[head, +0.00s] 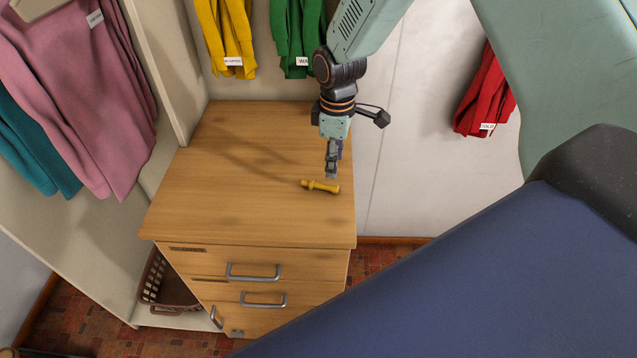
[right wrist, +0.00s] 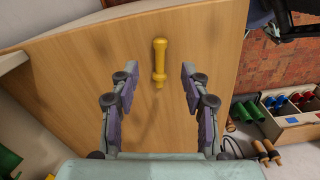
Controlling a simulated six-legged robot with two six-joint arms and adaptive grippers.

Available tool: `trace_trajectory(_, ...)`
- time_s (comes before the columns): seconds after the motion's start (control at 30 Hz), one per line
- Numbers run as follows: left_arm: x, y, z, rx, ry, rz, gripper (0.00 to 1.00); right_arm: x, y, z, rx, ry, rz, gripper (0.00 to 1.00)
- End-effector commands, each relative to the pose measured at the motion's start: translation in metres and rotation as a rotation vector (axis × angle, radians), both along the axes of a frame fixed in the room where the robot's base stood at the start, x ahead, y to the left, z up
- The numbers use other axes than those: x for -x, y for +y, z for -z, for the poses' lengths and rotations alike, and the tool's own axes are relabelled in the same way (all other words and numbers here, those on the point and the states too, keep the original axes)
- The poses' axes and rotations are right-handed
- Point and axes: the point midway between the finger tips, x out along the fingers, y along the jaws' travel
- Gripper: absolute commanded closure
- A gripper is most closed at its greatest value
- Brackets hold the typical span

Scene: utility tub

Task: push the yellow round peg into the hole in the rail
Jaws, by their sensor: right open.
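The yellow round peg (head: 320,186) lies on its side on the wooden top of the drawer cabinet, near its right edge. My right gripper (head: 332,174) points down just above it. In the right wrist view the peg (right wrist: 159,62) shows between the two spread fingers (right wrist: 158,76), apart from both. The right gripper is open and empty. I cannot make out the rail or its hole in either view. My left gripper is not in view.
The drawer cabinet (head: 250,150) has a bare top left of the peg. Yellow (head: 228,35), green (head: 298,35) and red (head: 485,95) clothes hang behind. Pink clothes (head: 85,90) hang left. A brown basket (head: 165,282) stands below. A rack (right wrist: 292,122) with coloured pieces is on the floor.

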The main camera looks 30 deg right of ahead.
Motion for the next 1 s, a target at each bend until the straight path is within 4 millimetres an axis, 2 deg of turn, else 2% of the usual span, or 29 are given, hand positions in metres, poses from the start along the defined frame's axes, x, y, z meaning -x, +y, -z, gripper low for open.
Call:
trace_trajectory(0.6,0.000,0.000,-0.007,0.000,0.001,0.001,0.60,0.000,-0.001,0.072,0.000,0.000,-0.006,0.54)
trace_trajectory(0.9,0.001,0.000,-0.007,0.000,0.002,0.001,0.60,-0.001,-0.001,0.077,-0.001,-0.002,-0.006,0.54)
trace_trajectory(1.0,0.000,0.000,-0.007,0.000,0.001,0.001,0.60,-0.001,-0.001,0.077,-0.001,-0.002,-0.006,0.60)
